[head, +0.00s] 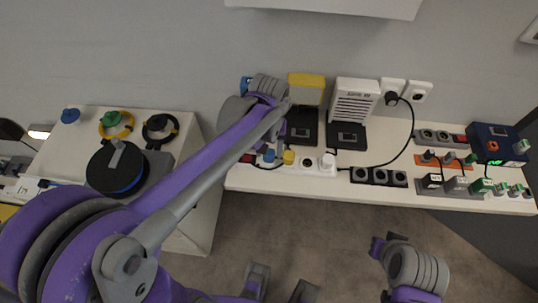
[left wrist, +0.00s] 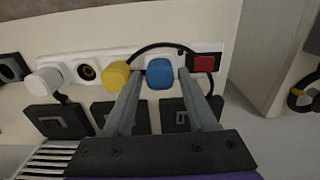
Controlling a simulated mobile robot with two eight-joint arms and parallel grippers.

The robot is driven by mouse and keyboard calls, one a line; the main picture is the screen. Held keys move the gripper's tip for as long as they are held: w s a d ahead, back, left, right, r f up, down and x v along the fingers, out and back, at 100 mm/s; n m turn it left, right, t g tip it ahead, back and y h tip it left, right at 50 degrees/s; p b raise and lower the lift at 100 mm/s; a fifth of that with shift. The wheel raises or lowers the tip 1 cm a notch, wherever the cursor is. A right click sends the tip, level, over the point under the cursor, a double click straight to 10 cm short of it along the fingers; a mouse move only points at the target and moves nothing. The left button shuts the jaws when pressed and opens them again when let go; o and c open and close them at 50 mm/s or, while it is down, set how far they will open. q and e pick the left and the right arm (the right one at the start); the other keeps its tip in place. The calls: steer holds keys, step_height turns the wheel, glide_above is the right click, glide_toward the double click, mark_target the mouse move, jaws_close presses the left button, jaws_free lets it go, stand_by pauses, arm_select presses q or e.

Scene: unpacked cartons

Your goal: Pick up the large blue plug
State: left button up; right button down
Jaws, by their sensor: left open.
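The large blue plug (left wrist: 159,73) sits in the white power strip (head: 313,170), between a yellow plug (left wrist: 116,76) and a red switch (left wrist: 204,63). The blue plug also shows in the head view (head: 269,155). My left gripper (left wrist: 160,75) is open, its fingers reaching toward the strip on either side of the blue plug. One finger lies between the blue and yellow plugs, the other between the blue plug and the red switch. Contact cannot be told. In the head view my arm hides most of this gripper. My right arm shows at lower right; its jaw state is unclear.
A white plug (left wrist: 45,82) is farther along the strip, past an empty socket (left wrist: 87,73). Black devices (head: 347,136) stand behind the strip. A black cable loops behind the blue plug.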

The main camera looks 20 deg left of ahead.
mark_target(269, 152)
arm_select(q)
steer(key=shift+f, duration=0.7)
jaws_close()
step_height(269, 152, up, 10)
steer(key=shift+r+p, duration=0.1)
steer(key=shift+p, duration=0.4)
